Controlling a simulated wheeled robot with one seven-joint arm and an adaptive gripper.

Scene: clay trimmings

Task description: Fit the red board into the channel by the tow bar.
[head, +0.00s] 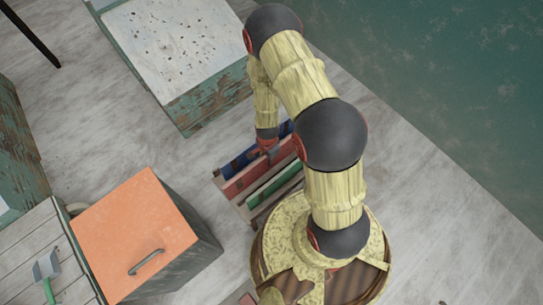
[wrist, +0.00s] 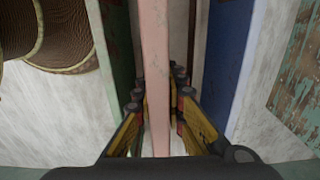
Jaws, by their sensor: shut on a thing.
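The red board (head: 245,180) stands on edge between a blue board (head: 238,162) and a green board (head: 272,187) at a slatted wooden rack (head: 243,212). My gripper (head: 268,148) is shut on the red board's upper edge. In the wrist view, the red board (wrist: 155,60) runs between the fingers (wrist: 158,105), with the green board (wrist: 118,50) on the left and the blue board (wrist: 226,60) on the right, both apart from it. Whether the red board's lower edge sits in a channel is hidden. I cannot make out the tow bar.
An orange-topped cabinet (head: 135,235) with a handle stands left of the rack. A worn green block with a speckled pale top (head: 175,45) stands behind it. A bench with a green-handled scraper (head: 47,275) is at lower left. Pale floor (head: 440,200) is clear at right.

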